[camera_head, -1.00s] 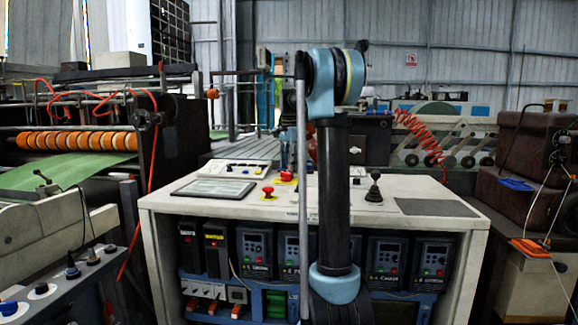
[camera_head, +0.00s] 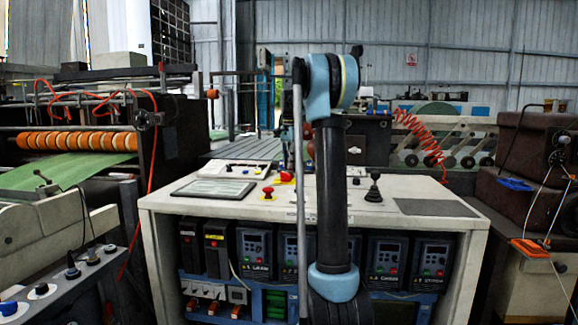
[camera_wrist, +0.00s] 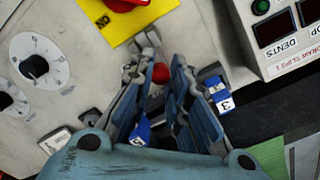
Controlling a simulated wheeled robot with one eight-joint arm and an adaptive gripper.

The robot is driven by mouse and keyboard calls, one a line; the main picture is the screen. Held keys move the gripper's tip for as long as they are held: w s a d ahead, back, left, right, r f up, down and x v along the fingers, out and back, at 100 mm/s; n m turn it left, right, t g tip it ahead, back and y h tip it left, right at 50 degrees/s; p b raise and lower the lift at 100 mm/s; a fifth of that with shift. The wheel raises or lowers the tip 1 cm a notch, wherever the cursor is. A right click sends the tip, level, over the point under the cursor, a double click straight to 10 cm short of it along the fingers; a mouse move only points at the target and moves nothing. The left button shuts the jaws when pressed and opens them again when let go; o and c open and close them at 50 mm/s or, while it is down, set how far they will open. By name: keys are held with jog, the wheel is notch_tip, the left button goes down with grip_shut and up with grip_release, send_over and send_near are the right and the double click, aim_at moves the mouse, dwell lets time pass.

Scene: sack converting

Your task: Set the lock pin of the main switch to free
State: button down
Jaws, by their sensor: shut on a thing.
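In the wrist view, a small red ball knob (camera_wrist: 160,74), seemingly the lock pin, sits between the fingertips of my gripper (camera_wrist: 161,69). My gripper is shut on it. A grey metal piece shows just beyond the knob. The main switch, a red handle (camera_wrist: 124,4) on a yellow plate (camera_wrist: 125,21), lies just past the fingertips, cut by the top edge. In the head view, the red switch (camera_head: 287,176) stands on the console top, left of my arm. My gripper cannot be made out clearly there, and the pin's seating is hidden.
A red mushroom button (camera_head: 268,190), a flat screen (camera_head: 213,189) and a black joystick (camera_head: 374,187) are on the console top (camera_head: 330,207). The wrist view shows white dials (camera_wrist: 38,62) at left and a button panel (camera_wrist: 285,30) at right.

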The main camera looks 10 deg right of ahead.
jog(key=shift+w, duration=0.25)
jog(key=c, duration=1.5)
grip_release()
jog(key=shift+w, duration=0.1)
jog(key=shift+r, duration=0.1)
notch_tip(320, 180, up, 12)
jog(key=shift+f, duration=0.15)
